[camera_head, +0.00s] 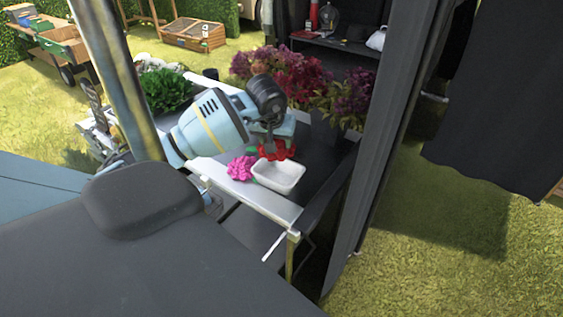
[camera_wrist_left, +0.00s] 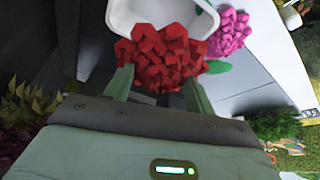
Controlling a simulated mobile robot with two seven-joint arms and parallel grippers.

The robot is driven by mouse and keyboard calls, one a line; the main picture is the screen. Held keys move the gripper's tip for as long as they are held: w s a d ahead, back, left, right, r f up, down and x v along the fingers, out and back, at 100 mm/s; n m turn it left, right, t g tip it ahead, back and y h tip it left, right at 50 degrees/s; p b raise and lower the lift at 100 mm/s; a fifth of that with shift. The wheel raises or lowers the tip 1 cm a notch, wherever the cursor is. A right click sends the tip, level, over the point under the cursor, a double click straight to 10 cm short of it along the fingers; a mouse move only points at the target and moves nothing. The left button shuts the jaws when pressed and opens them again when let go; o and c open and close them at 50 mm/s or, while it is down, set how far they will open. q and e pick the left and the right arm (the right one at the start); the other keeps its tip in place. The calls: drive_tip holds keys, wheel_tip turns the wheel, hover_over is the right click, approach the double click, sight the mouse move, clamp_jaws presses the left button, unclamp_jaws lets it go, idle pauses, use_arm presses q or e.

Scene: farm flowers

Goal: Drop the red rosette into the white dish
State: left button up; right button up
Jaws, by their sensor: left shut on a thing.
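The red rosette (camera_head: 277,151) is held in my left gripper (camera_head: 270,147), which is shut on it. In the left wrist view the rosette (camera_wrist_left: 162,55) sits between the two fingers and covers the near edge of the white dish. The white dish (camera_head: 277,180) stands on the stall table, just in front of and below the rosette in the head view. The dish looks empty where its inside shows. Its rim also shows in the left wrist view (camera_wrist_left: 113,18), past the rosette. I do not see my right gripper.
A pink rosette (camera_head: 241,168) lies just left of the dish. Dark red and purple flowers (camera_head: 290,80) stand behind my gripper, and a green plant (camera_head: 165,90) is to the left. A grey post (camera_head: 375,150) rises on the right.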

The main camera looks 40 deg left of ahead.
use_arm(q)
drive_tip(key=shift+f, duration=0.55)
drive_tip(key=o, duration=1)
drive_tip(key=shift+o, duration=0.2)
drive_tip(key=shift+s+r, duration=0.1)
drive_tip(key=shift+r, duration=0.4)
drive_tip(key=v, duration=0.6)
drive_tip(key=shift+s+d, duration=0.1)
drive_tip(key=shift+s+d+r, duration=0.1)
drive_tip(key=shift+s+r, duration=0.05)
drive_tip(key=shift+r, duration=0.2)
